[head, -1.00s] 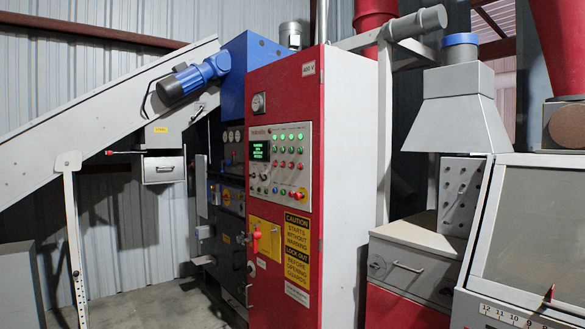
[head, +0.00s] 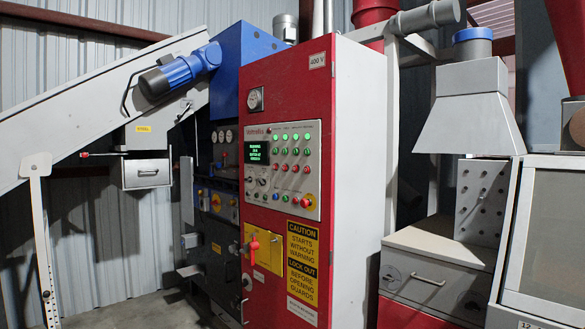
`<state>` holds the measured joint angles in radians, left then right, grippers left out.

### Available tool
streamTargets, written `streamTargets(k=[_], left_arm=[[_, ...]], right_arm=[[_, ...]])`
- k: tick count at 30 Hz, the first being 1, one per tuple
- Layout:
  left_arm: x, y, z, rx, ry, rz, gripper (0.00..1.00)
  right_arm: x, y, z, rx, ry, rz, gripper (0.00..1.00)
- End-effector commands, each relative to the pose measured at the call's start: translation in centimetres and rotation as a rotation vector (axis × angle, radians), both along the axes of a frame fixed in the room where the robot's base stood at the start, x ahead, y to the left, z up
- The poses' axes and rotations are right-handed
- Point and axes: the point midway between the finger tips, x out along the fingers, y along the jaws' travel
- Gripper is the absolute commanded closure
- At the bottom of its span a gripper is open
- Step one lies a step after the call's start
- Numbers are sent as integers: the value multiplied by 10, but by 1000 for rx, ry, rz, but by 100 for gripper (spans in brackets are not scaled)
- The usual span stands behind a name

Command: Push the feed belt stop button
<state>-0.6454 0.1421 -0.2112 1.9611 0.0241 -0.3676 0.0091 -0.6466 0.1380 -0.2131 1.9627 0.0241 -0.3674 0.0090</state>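A light control panel (head: 264,199) is set in the front of the red cabinet (head: 290,75) in the middle of the head view. It has a small dark screen with green text (head: 256,152). To the right of the screen are rows of green buttons or lamps (head: 295,138) and a row of red buttons (head: 295,167). A larger red knob on a yellow plate (head: 307,200) sits at the panel's lower right. The labels are too small to read, so I cannot tell which is the feed belt stop button. Neither gripper is in view.
A grey inclined conveyor (head: 80,120) with a blue motor (head: 175,75) stands at left. A red handle on a yellow plate (head: 253,246) sticks out below the panel. Grey machinery with a hopper (head: 470,115) stands at right. Some floor (head: 140,312) shows at lower left.

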Motion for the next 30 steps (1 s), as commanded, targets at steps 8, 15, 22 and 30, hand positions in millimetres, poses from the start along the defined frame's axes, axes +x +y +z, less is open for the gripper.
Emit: streamTargets(k=[8,15,22,30], left_arm=[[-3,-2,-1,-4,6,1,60],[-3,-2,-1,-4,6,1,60],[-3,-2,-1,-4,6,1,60],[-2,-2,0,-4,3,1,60]], right_arm=[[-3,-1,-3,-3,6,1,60],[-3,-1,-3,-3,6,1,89],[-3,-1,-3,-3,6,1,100],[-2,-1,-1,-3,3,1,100]])
